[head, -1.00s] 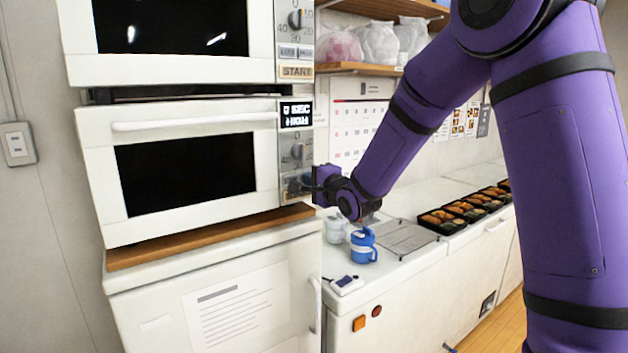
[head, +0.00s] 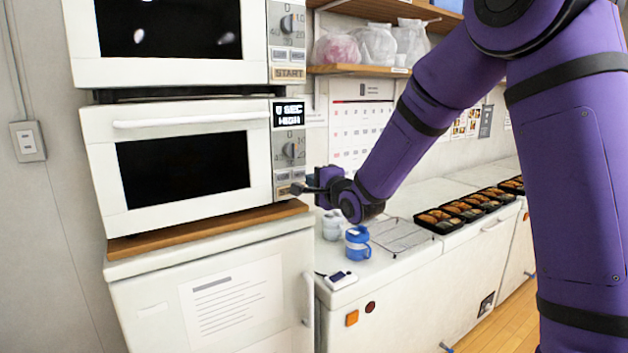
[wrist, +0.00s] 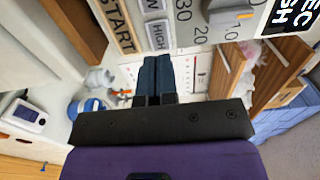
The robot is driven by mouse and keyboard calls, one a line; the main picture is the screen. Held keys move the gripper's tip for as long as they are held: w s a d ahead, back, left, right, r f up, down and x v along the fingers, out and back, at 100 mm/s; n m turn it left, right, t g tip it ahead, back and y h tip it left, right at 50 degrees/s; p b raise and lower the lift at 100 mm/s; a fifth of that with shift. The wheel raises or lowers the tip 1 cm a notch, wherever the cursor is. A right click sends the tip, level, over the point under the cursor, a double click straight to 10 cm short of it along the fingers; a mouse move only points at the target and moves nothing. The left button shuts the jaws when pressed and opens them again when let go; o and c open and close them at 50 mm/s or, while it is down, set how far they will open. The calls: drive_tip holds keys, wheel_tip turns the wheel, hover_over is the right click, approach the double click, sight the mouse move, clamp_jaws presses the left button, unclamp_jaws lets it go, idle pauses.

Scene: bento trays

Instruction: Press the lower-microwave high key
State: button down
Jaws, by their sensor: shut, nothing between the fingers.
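The lower microwave (head: 100,185) stands on a wooden board, its door shut. Its display (head: 289,114) reads "0 SEC HIGH". Its key panel (head: 282,165) is on the right, with a dial above the keys. In the wrist view the HIGH key (wrist: 158,36) lies beside the START key (wrist: 117,25), and the dial (wrist: 228,18) is to their right. My gripper (head: 297,188) is shut and empty at the panel's lower right. In the wrist view its fingertips (wrist: 157,58) are just below the HIGH key in the picture; I cannot tell whether they touch it.
The upper microwave (head: 175,72) is directly above. A blue-and-white cup (head: 358,245), a wire rack (head: 400,236) and bento trays (head: 440,222) stand on the counter to the right. A wooden shelf (head: 350,70) with bags is above them.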

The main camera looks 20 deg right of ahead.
drive_tip(key=v, duration=0.9)
idle(0.7)
drive_tip(key=s+d+r+n+g+h, duration=0.1)
drive_tip(key=s+n+g, duration=0.3)
drive_tip(key=s, duration=0.7)
drive_tip(key=s+d+r+n+g+h, duration=0.1)
drive_tip(key=s+d+n+g, duration=0.3)
drive_tip(key=s, duration=0.7)
drive_tip(key=s+d+r+n+g+h, duration=0.1)
drive_tip(key=s+n, duration=0.5)
drive_tip(key=s, duration=0.6)
drive_tip(key=d+g+h, duration=0.1)
drive_tip(key=g+h, duration=0.1)
drive_tip(key=g, duration=0.1)
drive_tip(key=shift+d+r+h, duration=0.2)
drive_tip(key=shift+r+h, duration=0.1)
drive_tip(key=shift+r, duration=0.05)
drive_tip(key=shift+w, duration=0.1)
